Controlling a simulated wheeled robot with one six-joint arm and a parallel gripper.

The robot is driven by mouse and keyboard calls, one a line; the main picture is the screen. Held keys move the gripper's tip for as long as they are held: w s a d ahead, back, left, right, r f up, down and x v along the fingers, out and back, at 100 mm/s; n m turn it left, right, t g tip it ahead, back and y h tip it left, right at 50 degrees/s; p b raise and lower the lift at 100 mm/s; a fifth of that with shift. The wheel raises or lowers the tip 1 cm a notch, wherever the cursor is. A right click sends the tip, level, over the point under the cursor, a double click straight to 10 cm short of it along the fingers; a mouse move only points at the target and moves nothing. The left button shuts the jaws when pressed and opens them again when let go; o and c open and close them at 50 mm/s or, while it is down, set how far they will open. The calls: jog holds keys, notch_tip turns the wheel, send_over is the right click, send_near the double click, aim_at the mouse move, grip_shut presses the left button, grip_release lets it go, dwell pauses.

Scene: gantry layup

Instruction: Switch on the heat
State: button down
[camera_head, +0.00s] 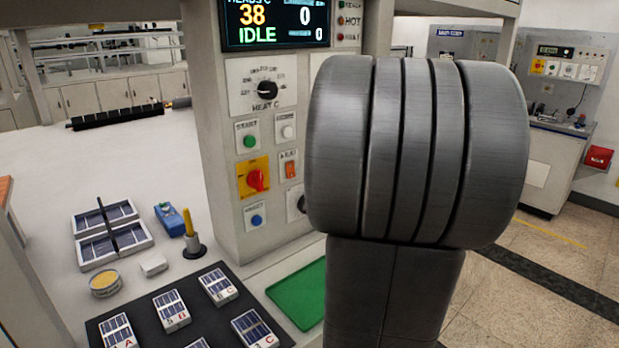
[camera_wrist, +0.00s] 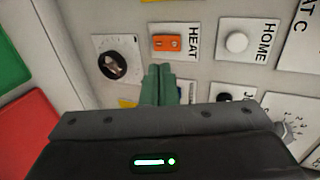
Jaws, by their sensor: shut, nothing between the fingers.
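In the head view my gripper is hidden behind my arm. The display (camera_head: 275,22) reads 38, 0 and IDLE. I cannot tell the rocker's position.
A green mat (camera_head: 300,292) lies below the column.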

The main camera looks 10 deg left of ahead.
jog(key=v, duration=0.6)
jog(key=shift+r+b, duration=0.1)
jog(key=shift+b, duration=0.2)
